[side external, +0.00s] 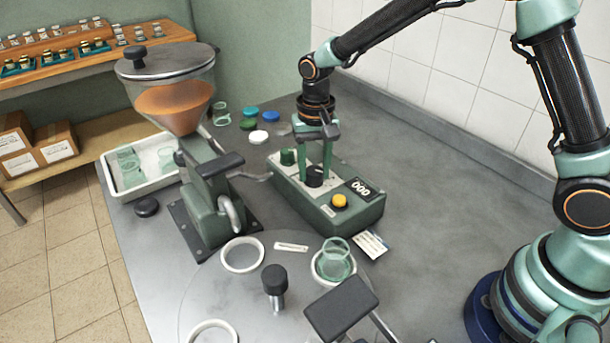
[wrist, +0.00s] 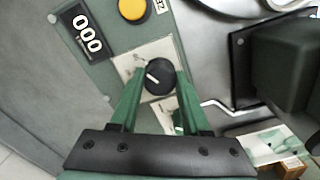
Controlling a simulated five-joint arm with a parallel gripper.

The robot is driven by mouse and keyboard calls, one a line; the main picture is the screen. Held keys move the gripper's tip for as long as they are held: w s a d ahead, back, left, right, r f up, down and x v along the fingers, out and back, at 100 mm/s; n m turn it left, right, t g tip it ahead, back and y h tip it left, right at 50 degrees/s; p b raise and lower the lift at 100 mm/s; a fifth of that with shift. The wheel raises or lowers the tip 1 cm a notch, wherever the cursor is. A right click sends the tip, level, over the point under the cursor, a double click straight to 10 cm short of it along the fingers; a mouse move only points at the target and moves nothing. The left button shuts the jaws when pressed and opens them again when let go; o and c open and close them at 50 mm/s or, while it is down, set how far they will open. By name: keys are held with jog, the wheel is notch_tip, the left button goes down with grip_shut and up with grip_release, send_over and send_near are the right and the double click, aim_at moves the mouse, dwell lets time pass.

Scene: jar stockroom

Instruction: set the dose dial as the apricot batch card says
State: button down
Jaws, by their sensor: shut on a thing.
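The dose dial is a black round knob (wrist: 160,77) with a white pointer line on a pale plate. In the wrist view the line slants toward the upper left. The dial also shows on the green control box (side external: 335,212) in the side view, as a black knob (side external: 314,181). My gripper (side external: 316,172) points down with its two green fingers closed on either side of the dial; it shows in the wrist view too (wrist: 160,70). The plate's scale marks are not readable. A printed card (side external: 372,244) lies by the box; its text is too small to read.
The box has a display (side external: 359,188) reading 000, a yellow button (side external: 339,201) and a green knob (side external: 288,157). A hopper machine (side external: 175,105) stands to the left. A glass jar (side external: 337,262) stands in front. Coloured lids (side external: 258,137) lie behind. The counter right of the box is clear.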

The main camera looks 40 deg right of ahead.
jog(key=n, duration=0.3)
jog(key=shift+n, duration=0.4)
jog(key=shift+d+r+n, duration=0.1)
jog(key=shift+n, duration=1.8)
jog(key=shift+c, duration=1.9)
grip_release()
